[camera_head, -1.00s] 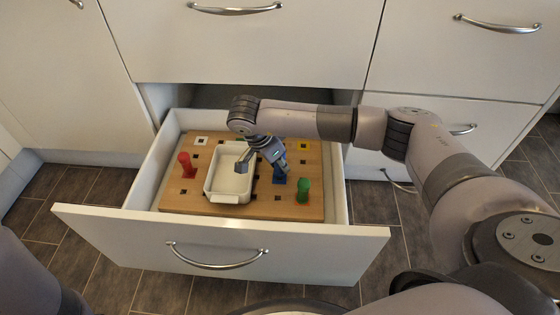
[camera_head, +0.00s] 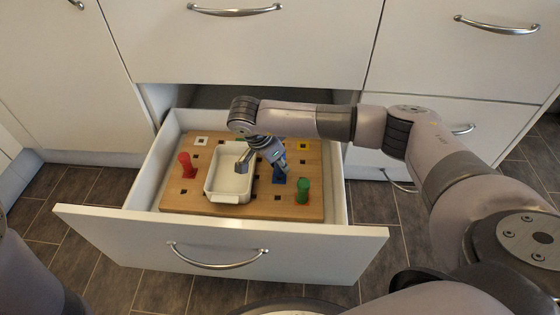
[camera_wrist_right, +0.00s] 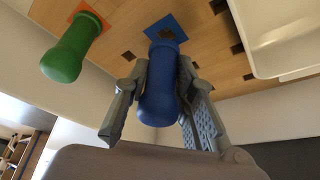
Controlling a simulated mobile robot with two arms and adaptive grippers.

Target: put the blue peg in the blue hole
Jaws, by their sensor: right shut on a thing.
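The blue peg (camera_wrist_right: 160,85) is between the fingers of my right gripper (camera_wrist_right: 155,105), which is shut on it. In the head view the gripper (camera_head: 262,160) is over the board, and the blue peg (camera_head: 281,164) is partly hidden by it. The blue square (camera_wrist_right: 168,28) with a dark hole lies at the peg's far end. In the head view the blue square (camera_head: 279,180) is just below the peg. I cannot tell whether the peg's end is in the hole or just beside it. My left gripper is out of view.
The wooden board (camera_head: 240,209) lies in an open drawer (camera_head: 222,240). A red peg (camera_head: 187,165) stands at left, a green peg (camera_head: 303,190) close by at right. A white dish (camera_head: 230,172) sits mid-board. A yellow square (camera_head: 303,146) and a white square (camera_head: 201,140) are at the back.

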